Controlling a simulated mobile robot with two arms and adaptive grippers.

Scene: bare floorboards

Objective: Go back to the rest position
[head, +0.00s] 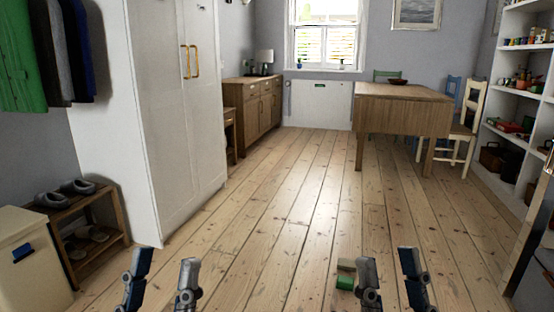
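My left gripper (161,273) shows at the bottom left of the head view, over the floorboards. Its two fingers stand apart with bare floor between them, so it is open and empty. My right gripper (392,272) shows at the bottom right of centre. Its fingers are also spread, with only floor visible between them.
A white wardrobe (165,110), a shoe rack (95,218) and a cream bin (32,262) stand on the left. A wooden table (405,112) with chairs stands at the back right. White shelves (513,105) line the right. The middle floorboards (280,215) are clear.

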